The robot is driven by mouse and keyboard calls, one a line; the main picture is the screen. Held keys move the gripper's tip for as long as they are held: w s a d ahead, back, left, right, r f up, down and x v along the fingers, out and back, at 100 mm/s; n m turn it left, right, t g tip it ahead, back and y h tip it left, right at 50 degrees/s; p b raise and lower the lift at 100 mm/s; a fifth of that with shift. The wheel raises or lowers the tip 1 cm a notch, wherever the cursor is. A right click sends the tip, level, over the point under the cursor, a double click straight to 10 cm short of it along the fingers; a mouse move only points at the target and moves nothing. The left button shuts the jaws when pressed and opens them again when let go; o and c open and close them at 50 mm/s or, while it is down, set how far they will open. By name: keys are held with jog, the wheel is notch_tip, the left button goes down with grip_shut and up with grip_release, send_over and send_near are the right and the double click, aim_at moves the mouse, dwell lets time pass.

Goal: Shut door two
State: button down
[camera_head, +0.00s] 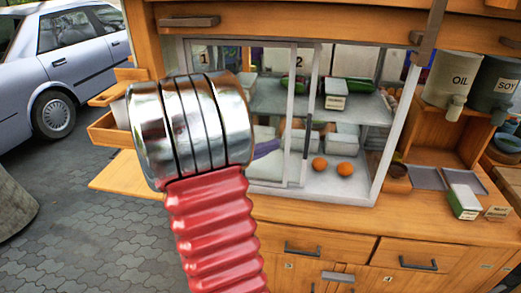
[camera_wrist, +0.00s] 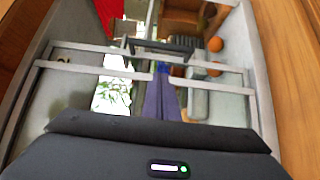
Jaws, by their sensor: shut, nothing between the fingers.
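Door two (camera_head: 299,62) is a sliding glass panel with a pale frame and a "2" label, in the middle of the cabinet front. The right part of the cabinet front beside it is open. A dark upright handle (camera_head: 307,135) is at its right frame; a dark bar, seemingly this handle, shows in the wrist view (camera_wrist: 160,45). My gripper (camera_head: 275,146) has purple fingers, shut and empty, left of the handle; the fingers also show in the wrist view (camera_wrist: 162,72). Contact with the door cannot be told. Door one (camera_head: 204,58), labelled "1", is at the left, partly hidden by my arm.
Inside the cabinet are shelves with lidded containers (camera_head: 336,95) and two orange balls (camera_head: 319,163). Oil (camera_head: 450,80) and soy (camera_head: 493,85) dispensers stand at the right. Drawers (camera_head: 300,250) lie below. A car (camera_head: 70,60) stands at the left.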

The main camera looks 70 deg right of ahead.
jog(key=s+d, duration=0.4)
jog(key=s, duration=0.2)
dwell(0.3)
